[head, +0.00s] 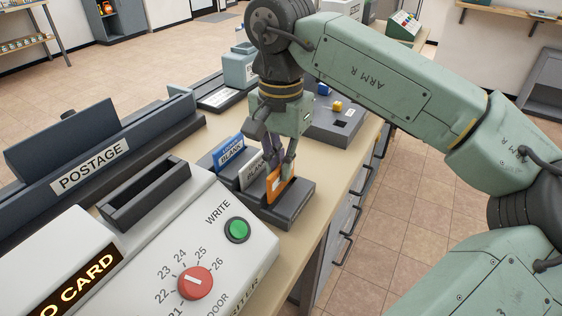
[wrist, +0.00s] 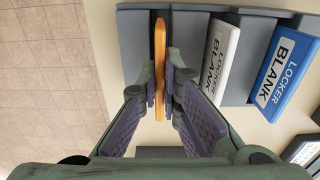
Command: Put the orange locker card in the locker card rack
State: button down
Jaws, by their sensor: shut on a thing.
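The orange locker card (head: 272,186) stands upright at the right end of the dark grey card rack (head: 299,206). In the wrist view the orange card (wrist: 159,70) is seen edge-on between the fingers of my gripper (wrist: 160,92). My gripper (head: 279,160) points down and is shut on the card from above. The card's lower part is hidden by the rack, and I cannot tell how deep it sits. A white blank locker card (wrist: 222,58) and a blue blank locker card (wrist: 284,68) stand in the rack beside it.
The white card writer (head: 190,250) with a red dial and green button stands in front. A postage unit (head: 90,165) is on the left. A grey block tray (head: 340,122) lies behind. The counter's right edge is close to the rack.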

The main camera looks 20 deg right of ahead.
jog(key=shift+f, duration=0.15)
jog(key=shift+s+f+b, duration=0.1)
jog(key=shift+f+b, duration=0.75)
jog(key=shift+f, duration=0.2)
jog(key=c, duration=1.8)
grip_release()
jog(key=shift+s+f, duration=0.1)
jog(key=shift+o, duration=0.5)
jog(key=shift+f, duration=0.1)
jog(key=shift+r, duration=0.25)
jog(key=shift+w+r+p, duration=0.2)
jog(key=shift+r+p, duration=2.35)
jog(key=shift+r, duration=0.95)
